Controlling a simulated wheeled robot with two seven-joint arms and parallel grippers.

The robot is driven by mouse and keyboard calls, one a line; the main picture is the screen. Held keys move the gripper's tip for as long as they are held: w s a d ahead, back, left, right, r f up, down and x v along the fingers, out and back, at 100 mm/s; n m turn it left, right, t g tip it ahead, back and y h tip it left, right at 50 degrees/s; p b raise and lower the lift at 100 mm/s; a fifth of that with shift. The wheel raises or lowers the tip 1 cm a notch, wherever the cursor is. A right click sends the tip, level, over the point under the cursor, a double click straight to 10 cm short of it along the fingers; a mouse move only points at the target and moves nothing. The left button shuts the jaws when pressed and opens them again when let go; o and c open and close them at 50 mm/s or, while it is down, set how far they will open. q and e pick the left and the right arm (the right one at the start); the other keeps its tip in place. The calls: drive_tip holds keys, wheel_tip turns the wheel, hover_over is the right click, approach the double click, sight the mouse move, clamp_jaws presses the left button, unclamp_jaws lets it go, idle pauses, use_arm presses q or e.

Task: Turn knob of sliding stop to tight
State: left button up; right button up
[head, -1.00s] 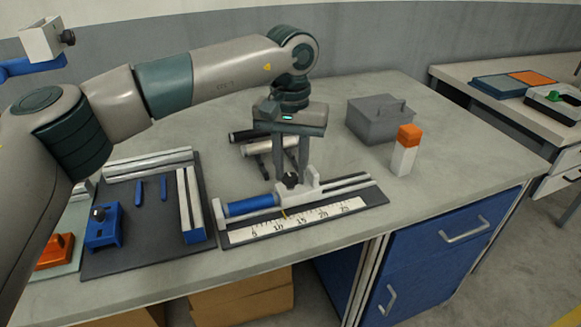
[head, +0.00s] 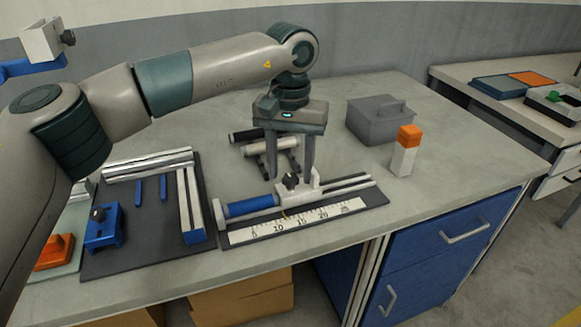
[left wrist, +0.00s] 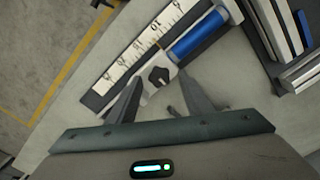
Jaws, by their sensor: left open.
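The sliding stop (head: 313,190) is a light grey block on a rail, with a blue cylinder (head: 251,206) to its left and a white ruler (head: 296,219) in front. Its black knob (head: 291,181) is on top; it also shows in the left wrist view (left wrist: 158,76). My left gripper (head: 290,178) points down over the stop, fingers apart. In the left wrist view the fingertips (left wrist: 153,88) lie on either side of the knob's near side, with a gap visible. Whether they touch the knob cannot be told. My right gripper is not in view.
A dark tray (head: 150,262) with white rails and a blue block (head: 104,228) lies to the left. A grey box (head: 377,119) and an orange-topped white bottle (head: 404,152) stand behind to the right. The table's front right is clear.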

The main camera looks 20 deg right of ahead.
use_arm(q)
wheel_tip(320, 180, up, 10)
wheel_tip(320, 180, up, 7)
hover_over(290, 176)
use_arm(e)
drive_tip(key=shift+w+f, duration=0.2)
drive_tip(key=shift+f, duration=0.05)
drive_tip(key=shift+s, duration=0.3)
